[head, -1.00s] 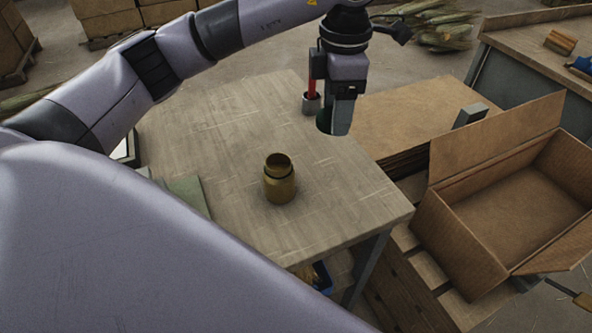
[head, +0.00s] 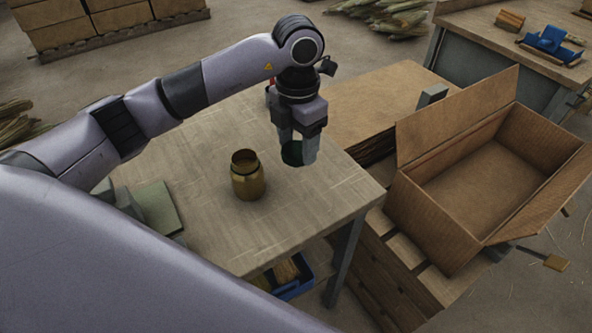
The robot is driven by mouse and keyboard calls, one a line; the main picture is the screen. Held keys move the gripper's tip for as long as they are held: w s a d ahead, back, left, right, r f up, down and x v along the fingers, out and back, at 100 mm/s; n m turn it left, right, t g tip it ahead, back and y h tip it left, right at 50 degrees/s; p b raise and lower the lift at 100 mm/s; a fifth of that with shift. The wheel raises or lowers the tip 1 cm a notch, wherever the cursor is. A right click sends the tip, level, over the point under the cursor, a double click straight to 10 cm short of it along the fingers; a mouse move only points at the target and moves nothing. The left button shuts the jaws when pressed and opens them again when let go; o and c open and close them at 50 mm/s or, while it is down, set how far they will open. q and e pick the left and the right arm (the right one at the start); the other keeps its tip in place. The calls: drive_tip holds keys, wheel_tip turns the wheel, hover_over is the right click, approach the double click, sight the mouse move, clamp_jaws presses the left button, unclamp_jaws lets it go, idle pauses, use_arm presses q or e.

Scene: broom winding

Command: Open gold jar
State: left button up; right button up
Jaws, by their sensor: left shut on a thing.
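The gold jar (head: 248,182) stands upright on the wooden table. Its top looks open, with a dark inside showing within the rim. My left gripper (head: 298,156) is to the right of the jar, apart from it, pointing down near the table's right side. It is shut on a dark green round lid (head: 292,153), partly hidden by the fingers. I cannot tell whether the lid touches the table. My right gripper is not in view.
The table (head: 215,225) has clear room in front of the jar. A green flat pad (head: 158,206) lies at its left edge. An open cardboard box (head: 432,215) stands to the right, beside flat cardboard (head: 390,95). A blue bin (head: 296,285) sits under the table.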

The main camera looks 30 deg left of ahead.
sight(297, 184)
use_arm(q)
wheel_tip(297, 184, down, 8)
drive_tip(key=shift+f, duration=0.25)
drive_tip(key=shift+f, duration=0.2)
drive_tip(key=o, duration=1.2)
drive_tip(key=shift+c, duration=0.2)
drive_tip(key=shift+r, duration=0.1)
